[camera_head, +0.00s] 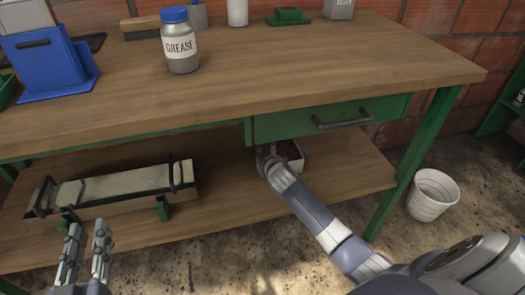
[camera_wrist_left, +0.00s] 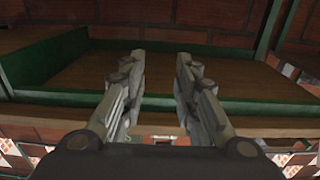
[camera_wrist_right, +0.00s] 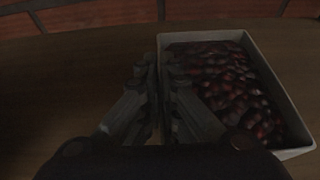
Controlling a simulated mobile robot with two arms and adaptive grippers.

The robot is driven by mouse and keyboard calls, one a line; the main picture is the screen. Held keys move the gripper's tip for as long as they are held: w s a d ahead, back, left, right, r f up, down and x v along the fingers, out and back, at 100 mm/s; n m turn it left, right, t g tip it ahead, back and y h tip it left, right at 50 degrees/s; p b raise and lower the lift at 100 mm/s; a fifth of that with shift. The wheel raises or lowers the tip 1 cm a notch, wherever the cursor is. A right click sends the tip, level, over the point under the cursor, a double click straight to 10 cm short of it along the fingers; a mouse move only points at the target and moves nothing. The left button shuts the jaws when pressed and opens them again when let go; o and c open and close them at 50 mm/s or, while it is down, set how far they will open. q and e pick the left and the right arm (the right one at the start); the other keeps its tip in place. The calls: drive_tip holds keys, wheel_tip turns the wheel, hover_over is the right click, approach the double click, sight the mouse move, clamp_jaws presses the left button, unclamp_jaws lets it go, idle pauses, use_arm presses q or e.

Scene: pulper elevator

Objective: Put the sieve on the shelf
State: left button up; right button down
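A pale rectangular tray (camera_wrist_right: 262,62) holding dark red berries shows in the right wrist view. It also shows in the head view (camera_head: 298,163), on the lower shelf (camera_head: 235,190) under the green drawer. My right gripper (camera_wrist_right: 160,65) is at the tray's left wall, with the wall between its closely set fingers; in the head view it is partly hidden under the drawer. A long pale piece with dark end clamps (camera_head: 115,187) lies on the left of the lower shelf. I cannot tell which thing is the sieve. My left gripper (camera_head: 88,235) is open and empty in front of the shelf.
The worktop (camera_head: 290,70) carries a grease jar (camera_head: 180,42), a blue holder (camera_head: 50,65) and several other items. The drawer (camera_head: 325,118) overhangs my right gripper. A green table leg (camera_head: 415,165) and a white bucket (camera_head: 433,195) are at the right. The middle of the lower shelf is clear.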

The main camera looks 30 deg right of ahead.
drive_tip(key=c, duration=1.8)
unclamp_jaws()
drive_tip(key=shift+f, duration=0.1)
